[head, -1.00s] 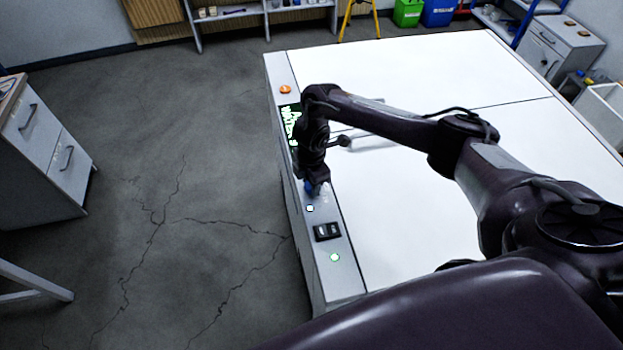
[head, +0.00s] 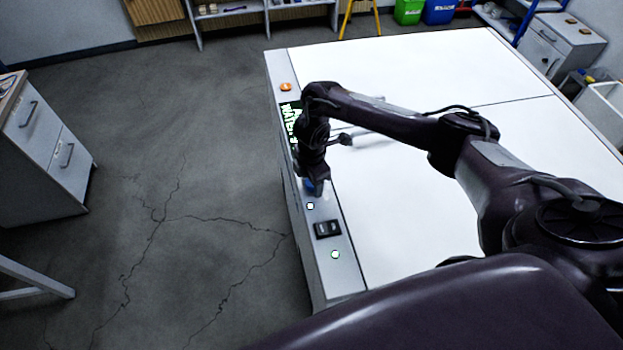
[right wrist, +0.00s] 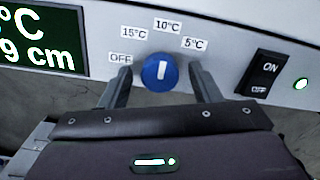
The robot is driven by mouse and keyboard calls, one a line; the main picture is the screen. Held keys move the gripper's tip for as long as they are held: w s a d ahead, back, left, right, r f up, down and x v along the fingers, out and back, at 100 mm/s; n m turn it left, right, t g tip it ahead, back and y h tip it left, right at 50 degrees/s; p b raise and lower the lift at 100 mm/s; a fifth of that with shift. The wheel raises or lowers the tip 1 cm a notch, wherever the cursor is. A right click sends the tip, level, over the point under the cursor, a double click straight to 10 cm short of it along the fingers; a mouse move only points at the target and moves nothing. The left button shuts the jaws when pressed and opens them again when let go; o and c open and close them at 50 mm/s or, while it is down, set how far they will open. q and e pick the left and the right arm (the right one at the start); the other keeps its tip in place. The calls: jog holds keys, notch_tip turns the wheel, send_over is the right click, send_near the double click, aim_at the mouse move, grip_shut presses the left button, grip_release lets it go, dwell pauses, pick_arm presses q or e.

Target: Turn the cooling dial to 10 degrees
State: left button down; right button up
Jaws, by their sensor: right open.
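The cooling dial (right wrist: 160,71) is a blue round knob with a white mark. In the right wrist view the mark points up, roughly at the 10°C label (right wrist: 167,24). The OFF and 15°C labels sit to its left, and the 5°C label (right wrist: 194,44) to its right. My right gripper (right wrist: 161,72) is open, with one finger on each side of the dial and a visible gap on both sides. In the head view the dial (head: 309,187) is partly hidden by my right gripper (head: 316,186). My left gripper is not in view.
The dial is on the panel strip along the white table (head: 430,200).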

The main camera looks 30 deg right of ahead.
jog(key=shift+r, duration=0.3)
notch_tip(320, 180, up, 7)
jog(key=shift+r+p, duration=0.1)
jog(key=shift+p, duration=0.6)
